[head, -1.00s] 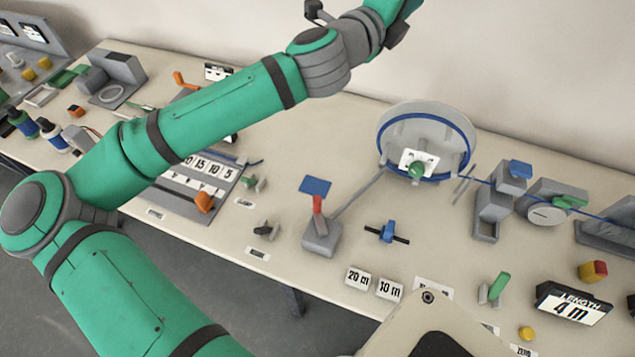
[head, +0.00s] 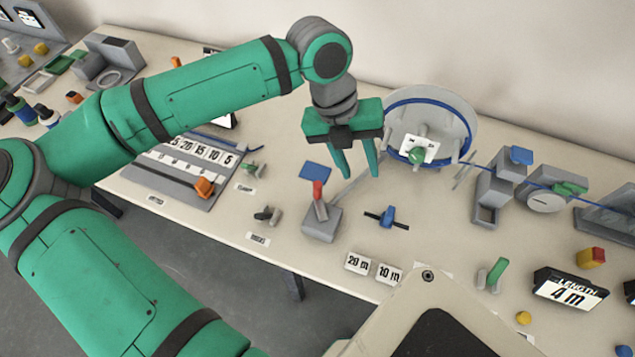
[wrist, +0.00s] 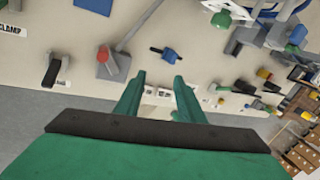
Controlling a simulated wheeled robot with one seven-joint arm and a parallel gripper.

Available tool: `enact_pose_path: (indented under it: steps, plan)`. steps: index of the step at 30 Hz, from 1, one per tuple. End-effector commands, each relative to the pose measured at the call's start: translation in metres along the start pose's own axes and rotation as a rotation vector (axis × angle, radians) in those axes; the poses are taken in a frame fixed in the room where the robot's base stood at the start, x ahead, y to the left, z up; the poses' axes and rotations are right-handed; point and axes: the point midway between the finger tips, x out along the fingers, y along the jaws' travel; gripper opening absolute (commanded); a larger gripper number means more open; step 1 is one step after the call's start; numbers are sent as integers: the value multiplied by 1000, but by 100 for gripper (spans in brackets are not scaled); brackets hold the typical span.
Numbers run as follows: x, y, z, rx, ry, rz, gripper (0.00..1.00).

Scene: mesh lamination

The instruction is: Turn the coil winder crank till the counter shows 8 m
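The coil winder (head: 463,118) is a pale grey disc with a blue coil of line around it. A white plate with a green knob (head: 417,156) is at its front, which I take for the crank handle. The knob also shows in the wrist view (wrist: 221,19). The counter (head: 571,289), at the right front, reads LENGTH 4 m. My gripper (head: 358,174) points down, open and empty, left of the winder and apart from the knob. Its two spread fingers also show in the wrist view (wrist: 158,88), with nothing between them.
A blue clamp-like piece (head: 386,217) and the 20 m (head: 358,263) and 10 m (head: 389,274) blocks lie nearer the front. Grey fixtures (head: 491,198) stand right of the winder.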

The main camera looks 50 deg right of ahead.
Motion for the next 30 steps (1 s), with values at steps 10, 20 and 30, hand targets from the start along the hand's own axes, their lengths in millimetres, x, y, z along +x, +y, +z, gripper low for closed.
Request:
enact_pose_path:
  steps: [10,20,30]
  plan:
    - [-10,84,8,-199,-65,327,36]
    - [34,97,9,-198,-63,322,36]
    - [80,113,10,-198,-63,323,36]
